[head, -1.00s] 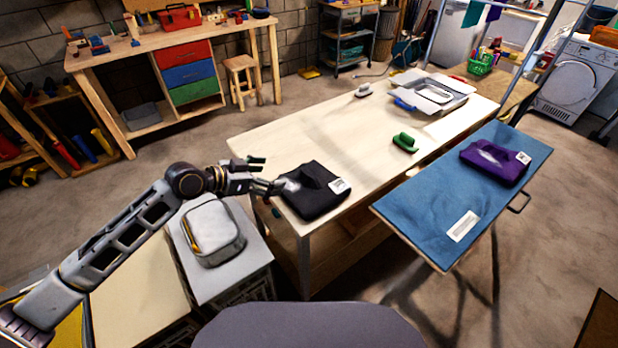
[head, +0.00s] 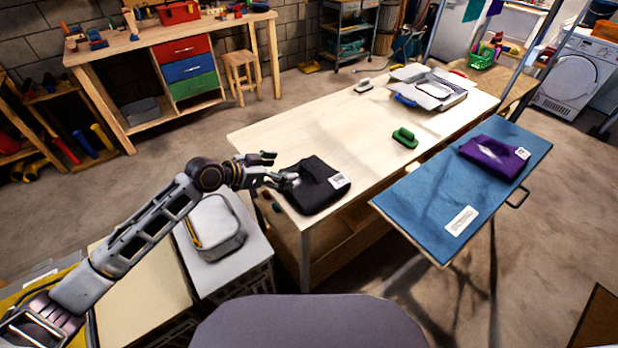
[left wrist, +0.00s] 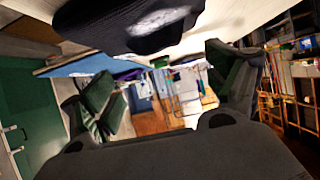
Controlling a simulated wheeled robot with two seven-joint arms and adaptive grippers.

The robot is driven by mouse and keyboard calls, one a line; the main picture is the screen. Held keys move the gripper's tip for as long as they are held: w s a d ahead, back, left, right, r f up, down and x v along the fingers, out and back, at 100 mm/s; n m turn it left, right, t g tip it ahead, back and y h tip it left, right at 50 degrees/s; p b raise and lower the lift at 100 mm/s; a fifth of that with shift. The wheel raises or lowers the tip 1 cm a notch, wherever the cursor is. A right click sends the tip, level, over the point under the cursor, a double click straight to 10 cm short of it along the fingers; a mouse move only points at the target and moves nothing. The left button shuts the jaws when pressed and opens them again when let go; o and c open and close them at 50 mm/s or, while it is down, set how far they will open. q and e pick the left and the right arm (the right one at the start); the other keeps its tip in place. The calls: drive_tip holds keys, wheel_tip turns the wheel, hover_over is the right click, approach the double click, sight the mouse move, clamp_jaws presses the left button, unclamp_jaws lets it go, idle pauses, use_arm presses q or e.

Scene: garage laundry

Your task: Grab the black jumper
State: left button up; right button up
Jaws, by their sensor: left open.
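The black jumper (head: 318,186) lies folded on the near left end of the wooden table, with a white tag on its right side. My left gripper (head: 279,170) is open at the jumper's left edge; one finger overlaps the edge in the head view, and I cannot tell whether it touches. In the left wrist view the black jumper (left wrist: 125,27) fills the top, beyond the two spread fingers of my left gripper (left wrist: 165,88). Nothing is between these fingers. My right gripper is not in view.
A folded purple jumper (head: 492,157) lies on a blue board (head: 415,205) at the right. The wooden table (head: 345,135) also holds a green brush (head: 404,138) and a grey tray (head: 455,101). A grey bag (head: 214,228) sits on a box at the left.

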sight(309, 175)
use_arm(q)
drive_tip(key=shift+x, duration=2.25)
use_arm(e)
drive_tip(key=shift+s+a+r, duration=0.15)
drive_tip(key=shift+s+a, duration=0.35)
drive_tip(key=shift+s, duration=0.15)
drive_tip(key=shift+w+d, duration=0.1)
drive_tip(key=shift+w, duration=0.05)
